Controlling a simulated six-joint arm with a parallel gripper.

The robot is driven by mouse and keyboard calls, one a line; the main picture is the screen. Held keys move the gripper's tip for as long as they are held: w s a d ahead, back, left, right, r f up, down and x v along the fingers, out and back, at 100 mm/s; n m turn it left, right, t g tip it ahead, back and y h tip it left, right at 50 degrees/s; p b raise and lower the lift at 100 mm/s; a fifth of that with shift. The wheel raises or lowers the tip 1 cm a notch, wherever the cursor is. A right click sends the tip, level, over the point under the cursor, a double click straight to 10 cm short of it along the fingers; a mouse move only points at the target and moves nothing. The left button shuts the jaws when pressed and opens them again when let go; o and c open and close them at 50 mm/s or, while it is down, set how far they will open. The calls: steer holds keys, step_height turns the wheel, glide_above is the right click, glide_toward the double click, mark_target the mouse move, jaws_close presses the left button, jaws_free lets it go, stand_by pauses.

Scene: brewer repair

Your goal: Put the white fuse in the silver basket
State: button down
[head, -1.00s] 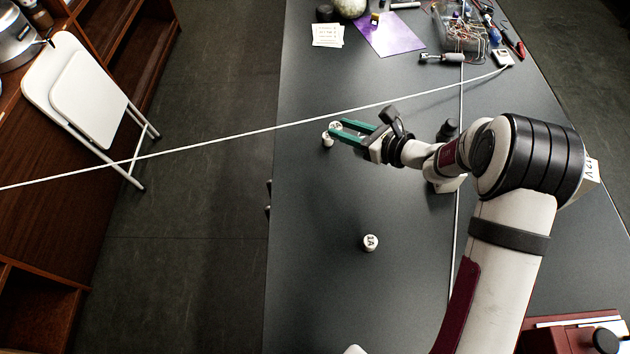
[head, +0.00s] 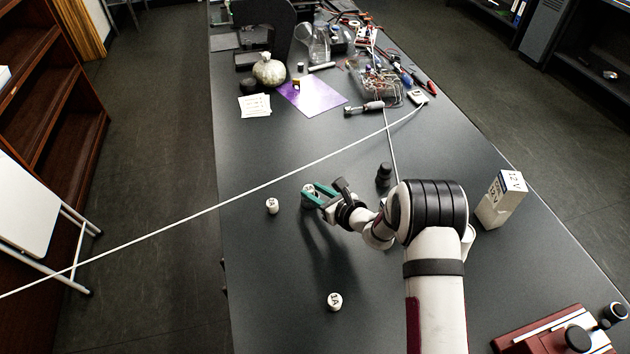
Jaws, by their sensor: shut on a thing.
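My gripper (head: 316,194), with green fingers, is shut on a small white cylindrical fuse (head: 308,189) around the middle of the dark table. It appears raised above the surface, with a shadow below. A second white fuse (head: 272,206) stands on the table just left of the gripper. A third, labelled 1A (head: 335,302), stands nearer the front. A silvery basket-like container (head: 380,88) holding tangled wires is at the back right; I cannot tell if it is the silver basket.
A white cord (head: 215,206) stretches across the view, passing close to the gripper. A small black object (head: 384,174) and a box marked 12V (head: 500,200) stand to the right. A purple sheet (head: 311,96) lies behind. The front left tabletop is mostly clear.

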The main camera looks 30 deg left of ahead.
steer(key=shift+f, duration=0.65)
steer(key=shift+c, duration=2.4)
jaws_free()
step_height(320, 180, up, 7)
steer(key=shift+r, duration=0.1)
